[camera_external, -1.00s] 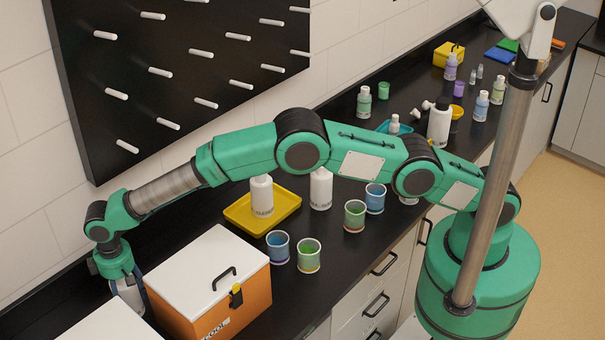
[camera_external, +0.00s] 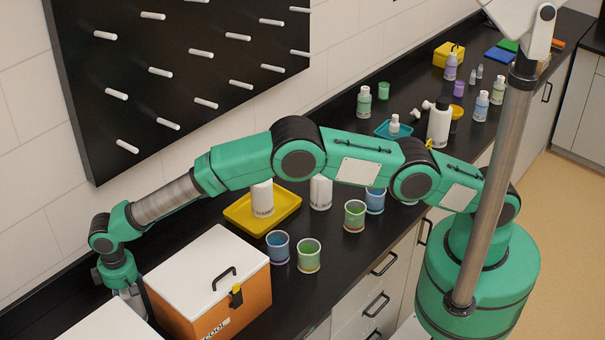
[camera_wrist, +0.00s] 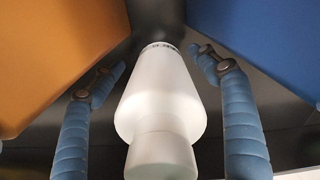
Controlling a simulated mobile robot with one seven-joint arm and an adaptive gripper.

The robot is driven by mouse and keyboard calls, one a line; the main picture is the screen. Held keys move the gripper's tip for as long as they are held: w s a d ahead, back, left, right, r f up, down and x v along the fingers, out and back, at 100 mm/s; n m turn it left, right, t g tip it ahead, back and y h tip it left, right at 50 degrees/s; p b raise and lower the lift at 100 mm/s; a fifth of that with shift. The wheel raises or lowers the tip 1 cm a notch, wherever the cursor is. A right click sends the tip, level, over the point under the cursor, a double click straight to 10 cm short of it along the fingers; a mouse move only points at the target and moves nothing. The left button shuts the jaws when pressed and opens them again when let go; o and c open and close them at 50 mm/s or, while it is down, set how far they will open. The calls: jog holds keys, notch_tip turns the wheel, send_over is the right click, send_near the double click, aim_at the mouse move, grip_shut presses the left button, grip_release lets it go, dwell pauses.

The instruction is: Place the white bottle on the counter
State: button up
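A white bottle (camera_wrist: 160,95) fills the middle of the wrist view, cap end nearest the camera, its far end by the dark counter (camera_wrist: 130,50). I cannot tell whether it touches the counter. My gripper (camera_wrist: 160,58) has its two blue fingers on either side of the bottle, with a narrow gap on both sides, so it looks open around it. In the external view my gripper (camera_external: 129,300) points down between the orange cooler box (camera_external: 215,300) and another white-lidded box (camera_external: 110,325). These boxes hide the fingertips and most of the bottle there.
The orange wall (camera_wrist: 50,60) and a blue wall (camera_wrist: 265,50) stand close on both sides of my gripper. Other white bottles stand on the yellow tray (camera_external: 245,222) and beside it (camera_external: 321,192). Several beakers, including a blue one (camera_external: 278,247), stand right of the cooler.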

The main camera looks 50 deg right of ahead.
jog(key=shift+r, duration=0.15)
notch_tip(320, 180, up, 12)
dwell(0.8)
dwell(0.9)
